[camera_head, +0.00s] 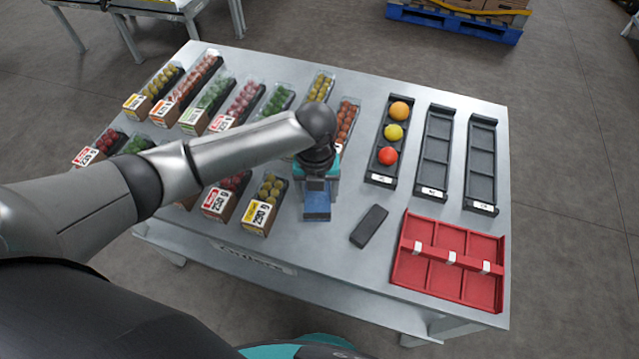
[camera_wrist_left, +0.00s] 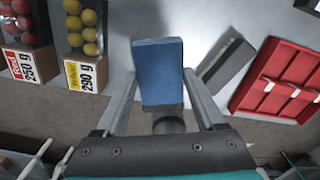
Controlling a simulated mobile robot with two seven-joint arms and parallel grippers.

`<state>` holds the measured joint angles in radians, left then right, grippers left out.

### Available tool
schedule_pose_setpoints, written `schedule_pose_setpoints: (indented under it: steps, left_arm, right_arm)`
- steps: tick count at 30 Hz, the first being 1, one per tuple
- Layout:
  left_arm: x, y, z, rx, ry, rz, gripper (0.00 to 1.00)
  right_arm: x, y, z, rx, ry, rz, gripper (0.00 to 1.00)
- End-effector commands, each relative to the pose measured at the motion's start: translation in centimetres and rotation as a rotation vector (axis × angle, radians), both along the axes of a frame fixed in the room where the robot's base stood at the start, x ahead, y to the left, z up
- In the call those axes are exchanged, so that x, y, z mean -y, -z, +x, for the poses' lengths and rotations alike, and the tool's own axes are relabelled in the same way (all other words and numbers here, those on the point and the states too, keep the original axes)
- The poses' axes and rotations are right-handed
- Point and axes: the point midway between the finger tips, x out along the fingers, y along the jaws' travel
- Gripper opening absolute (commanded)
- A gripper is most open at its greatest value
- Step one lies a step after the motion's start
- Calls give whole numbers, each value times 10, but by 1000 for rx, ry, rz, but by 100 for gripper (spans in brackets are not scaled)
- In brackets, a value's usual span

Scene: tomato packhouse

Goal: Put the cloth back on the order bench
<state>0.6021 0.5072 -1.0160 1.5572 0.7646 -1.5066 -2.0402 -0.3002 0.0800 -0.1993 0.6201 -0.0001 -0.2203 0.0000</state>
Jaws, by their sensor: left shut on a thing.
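The blue cloth (camera_head: 317,205) is a folded, flat block at the front middle of the grey order bench (camera_head: 322,258). My left gripper (camera_head: 317,187) reaches over the bench from the left and points down. In the left wrist view the cloth (camera_wrist_left: 158,75) sits between the two fingers, and the gripper (camera_wrist_left: 160,100) is shut on it. The cloth is over the bench top; I cannot tell whether it touches it. My right gripper is not in view.
Punnets of tomatoes (camera_head: 264,205) stand close left of the cloth. A dark block (camera_head: 369,226) lies just right of it. A red divided tray (camera_head: 450,252) is at the front right. Black trays (camera_head: 437,150) stand behind; one (camera_head: 378,178) holds three fruits.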

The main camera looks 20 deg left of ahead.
Motion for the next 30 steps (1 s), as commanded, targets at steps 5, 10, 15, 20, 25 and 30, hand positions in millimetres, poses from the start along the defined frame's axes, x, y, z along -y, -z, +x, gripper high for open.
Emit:
schedule_pose_setpoints:
  steps: [5, 10, 15, 20, 25, 30]
  left_arm:
    - [2, -3, 6, 5, 208, 7, 11]
    - [3, -2, 8, 7, 297, 10, 11]
    - [3, 3, 8, 7, 310, 10, 11]
    - [3, 13, 7, 7, 309, 10, 11]
    - [3, 28, 7, 7, 308, 9, 11]
    - [3, 44, 8, 7, 307, 10, 11]
  right_arm:
    - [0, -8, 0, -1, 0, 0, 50]
    - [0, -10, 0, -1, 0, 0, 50]
    - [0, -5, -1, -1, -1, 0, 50]
    - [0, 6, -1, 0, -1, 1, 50]
    - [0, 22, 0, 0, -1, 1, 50]
    - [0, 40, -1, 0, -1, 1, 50]
